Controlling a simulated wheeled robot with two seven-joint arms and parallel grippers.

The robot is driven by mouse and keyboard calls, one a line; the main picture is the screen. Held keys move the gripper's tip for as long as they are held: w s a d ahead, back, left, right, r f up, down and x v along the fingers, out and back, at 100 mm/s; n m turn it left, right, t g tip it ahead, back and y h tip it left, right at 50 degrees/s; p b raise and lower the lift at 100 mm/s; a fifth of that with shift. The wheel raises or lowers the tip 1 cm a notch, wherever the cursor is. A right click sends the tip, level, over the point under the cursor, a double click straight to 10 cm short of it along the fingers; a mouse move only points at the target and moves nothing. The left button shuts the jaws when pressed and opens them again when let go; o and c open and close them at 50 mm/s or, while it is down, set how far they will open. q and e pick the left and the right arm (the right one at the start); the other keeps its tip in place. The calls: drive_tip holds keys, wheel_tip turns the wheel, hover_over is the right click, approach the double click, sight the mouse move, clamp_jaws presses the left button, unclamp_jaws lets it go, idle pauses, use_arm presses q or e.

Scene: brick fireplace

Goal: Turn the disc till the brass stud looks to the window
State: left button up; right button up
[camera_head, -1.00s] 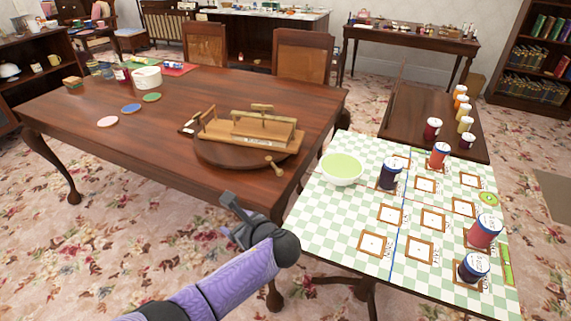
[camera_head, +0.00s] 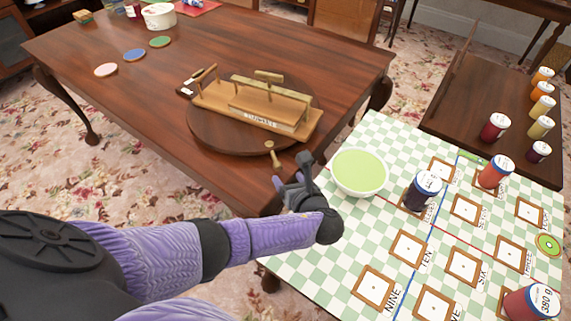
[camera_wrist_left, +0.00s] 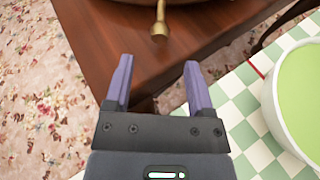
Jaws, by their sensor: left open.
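The round wooden disc (camera_head: 203,136) lies on the dark wooden table, bearing a wooden stand with brass-coloured bars (camera_head: 262,98). A brass stud (camera_head: 272,155) sticks out from the disc's near right edge, close to the table corner. In the left wrist view the stud (camera_wrist_left: 160,24) shows at the top, ahead of the fingers and roughly between them. My left gripper (camera_head: 285,180) is open and empty, just short of the stud and apart from it. It also shows in the left wrist view (camera_wrist_left: 157,75). My right gripper is not in view. No window shows.
A checkered side table (camera_head: 330,229) adjoins the table on the right, with a green-filled bowl (camera_head: 359,173) close beside my left gripper. A dark jar (camera_head: 424,190) and several small frames stand beyond. Coloured coasters (camera_head: 133,55) lie at the table's far left.

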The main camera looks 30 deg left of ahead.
sight(279, 168)
use_arm(q)
drive_tip(key=b+x, duration=0.1)
drive_tip(key=x, duration=0.1)
drive_tip(key=b+x, duration=0.1)
drive_tip(key=x, duration=0.2)
drive_tip(key=shift+w+a+f, duration=0.1)
drive_tip(key=shift+a+f, duration=0.1)
drive_tip(key=shift+f, duration=0.15)
drive_tip(key=shift+w+a+b, duration=0.25)
drive_tip(key=shift+a+b, duration=0.05)
drive_tip(key=shift+a, duration=0.05)
drive_tip(key=shift+r, duration=0.1)
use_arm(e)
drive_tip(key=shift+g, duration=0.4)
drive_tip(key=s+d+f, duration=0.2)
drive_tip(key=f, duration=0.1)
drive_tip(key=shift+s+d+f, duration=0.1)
use_arm(q)
drive_tip(key=c, duration=0.9)
clamp_jaws()
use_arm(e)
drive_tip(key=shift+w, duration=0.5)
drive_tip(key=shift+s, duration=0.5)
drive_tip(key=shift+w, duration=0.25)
